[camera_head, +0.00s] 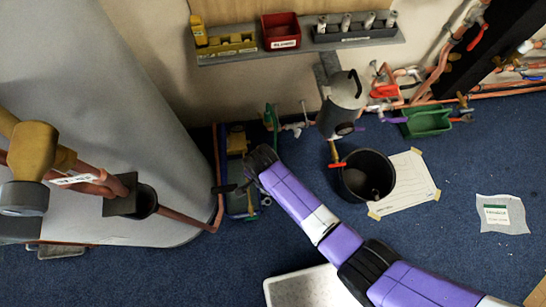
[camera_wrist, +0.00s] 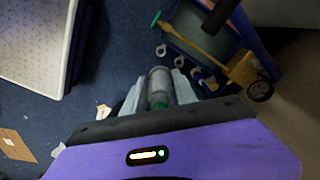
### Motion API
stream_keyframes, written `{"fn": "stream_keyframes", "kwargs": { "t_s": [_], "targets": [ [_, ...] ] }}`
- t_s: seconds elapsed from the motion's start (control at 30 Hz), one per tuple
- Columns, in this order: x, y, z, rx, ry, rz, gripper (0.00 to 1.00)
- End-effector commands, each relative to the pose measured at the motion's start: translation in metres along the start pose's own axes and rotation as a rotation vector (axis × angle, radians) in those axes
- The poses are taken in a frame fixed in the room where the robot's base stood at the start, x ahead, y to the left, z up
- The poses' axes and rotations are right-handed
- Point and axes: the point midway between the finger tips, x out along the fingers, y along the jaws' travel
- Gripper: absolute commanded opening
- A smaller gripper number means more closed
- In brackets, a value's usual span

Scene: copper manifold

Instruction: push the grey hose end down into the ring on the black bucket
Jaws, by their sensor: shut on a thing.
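The black bucket (camera_head: 345,192) stands on the blue carpet right of my forearm in the head view. A small greyish thing (camera_head: 375,193) shows inside it; I cannot tell whether it is the ring. My gripper (camera_head: 236,188) is away to the left of the bucket, mostly hidden behind my wrist. In the wrist view its pale fingers (camera_wrist: 158,98) are shut on a grey cylindrical piece (camera_wrist: 160,78) with a green part near the palm. I cannot tell for sure that this is the hose end. The bucket is not seen in the wrist view.
A blue tray (camera_wrist: 188,48) with a yellow tool (camera_wrist: 245,72) lies near my gripper. A large grey cylinder (camera_head: 90,110) fills the left. A grey tank (camera_head: 345,105) with a red-handled tap hangs over the bucket's rim. A taped paper sheet (camera_head: 408,185) lies right of the bucket.

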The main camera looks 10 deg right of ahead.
Motion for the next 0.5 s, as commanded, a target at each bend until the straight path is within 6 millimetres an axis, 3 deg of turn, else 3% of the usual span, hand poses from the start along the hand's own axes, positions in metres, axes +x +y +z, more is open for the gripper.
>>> {"fn": "stream_keyframes", "kwargs": {
  "t_s": [0.5],
  "targets": [
    [0.0037,-0.0006,-0.0062,0.121,0.0,-0.001,0.0]
  ]
}}
